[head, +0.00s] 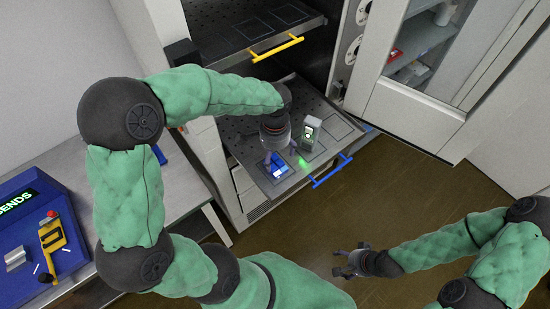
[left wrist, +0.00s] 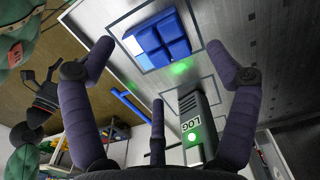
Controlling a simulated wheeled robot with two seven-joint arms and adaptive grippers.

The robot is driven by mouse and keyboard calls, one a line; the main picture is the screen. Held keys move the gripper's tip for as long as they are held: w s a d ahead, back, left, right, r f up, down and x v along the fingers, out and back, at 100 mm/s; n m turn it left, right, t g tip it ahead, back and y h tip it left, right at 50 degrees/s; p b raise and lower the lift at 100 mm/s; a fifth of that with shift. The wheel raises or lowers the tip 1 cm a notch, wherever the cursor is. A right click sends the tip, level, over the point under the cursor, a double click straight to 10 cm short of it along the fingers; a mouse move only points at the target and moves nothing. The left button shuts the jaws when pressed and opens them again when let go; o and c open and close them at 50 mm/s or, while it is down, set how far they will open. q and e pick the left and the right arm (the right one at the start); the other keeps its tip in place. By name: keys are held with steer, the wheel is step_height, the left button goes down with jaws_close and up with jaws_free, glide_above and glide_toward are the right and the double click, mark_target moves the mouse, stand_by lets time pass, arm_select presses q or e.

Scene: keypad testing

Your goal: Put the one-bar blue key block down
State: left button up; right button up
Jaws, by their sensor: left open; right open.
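The blue key block (head: 280,171) sits on the lower pulled-out shelf (head: 262,185), within a dark outlined square near the shelf's front left. The left wrist view shows the block (left wrist: 158,38) with a face divided into raised blue squares; I cannot make out a bar on it. My left gripper (head: 276,158) is over the block. Its fingers (left wrist: 165,75) are spread open and stand apart from the block in the left wrist view. My right gripper (head: 350,264) is open and empty above the floor, far from the shelf.
A grey upright device marked LOG (left wrist: 195,125) with a green light stands right beside the block's square. The shelf has a blue handle (head: 332,171). An upper shelf with a yellow handle (head: 277,48) is above. A blue console (head: 35,235) is at left.

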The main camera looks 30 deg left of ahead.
mark_target(275, 163)
arm_select(q)
step_height(275, 163, up, 7)
steer(key=p, duration=0.1)
stand_by(0.4)
